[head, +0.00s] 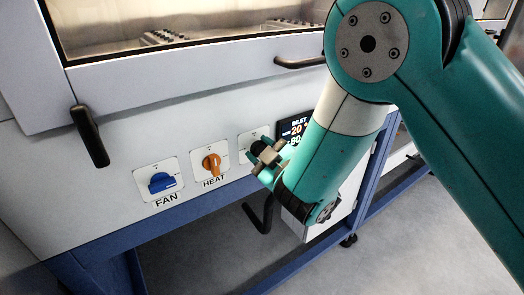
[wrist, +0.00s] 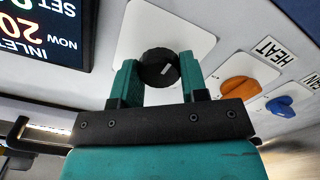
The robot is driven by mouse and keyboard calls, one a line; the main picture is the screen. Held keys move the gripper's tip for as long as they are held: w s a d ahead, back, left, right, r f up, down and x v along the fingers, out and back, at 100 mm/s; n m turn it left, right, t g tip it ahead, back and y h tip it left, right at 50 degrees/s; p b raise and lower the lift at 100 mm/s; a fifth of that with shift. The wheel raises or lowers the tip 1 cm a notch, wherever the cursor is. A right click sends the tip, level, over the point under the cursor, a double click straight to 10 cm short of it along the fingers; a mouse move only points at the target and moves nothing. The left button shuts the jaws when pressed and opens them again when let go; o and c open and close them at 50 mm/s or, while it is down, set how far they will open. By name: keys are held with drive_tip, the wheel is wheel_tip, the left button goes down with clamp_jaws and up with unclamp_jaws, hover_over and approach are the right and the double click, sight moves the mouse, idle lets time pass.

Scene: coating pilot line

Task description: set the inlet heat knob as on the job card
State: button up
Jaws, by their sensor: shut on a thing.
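In the wrist view a round black knob (wrist: 158,68) with a white pointer mark sits on a white plate (wrist: 198,40), beside the dark inlet display. My gripper (wrist: 158,60) has one finger on each side of this knob and is shut on it. The inlet display (head: 296,129) shows NOW 20 and a lower number that looks like 80, partly covered by my arm.
A blue FAN knob (head: 161,183) is left of the orange one. Black handles stick out at the left (head: 89,136) and upper middle (head: 300,63) of the machine's front. A blue frame (head: 190,221) runs below the panel, with open floor beneath and in front.

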drive_tip(key=n, duration=0.6)
drive_tip(key=shift+f, duration=0.1)
drive_tip(key=shift+n, duration=0.4)
drive_tip(key=o, duration=0.9)
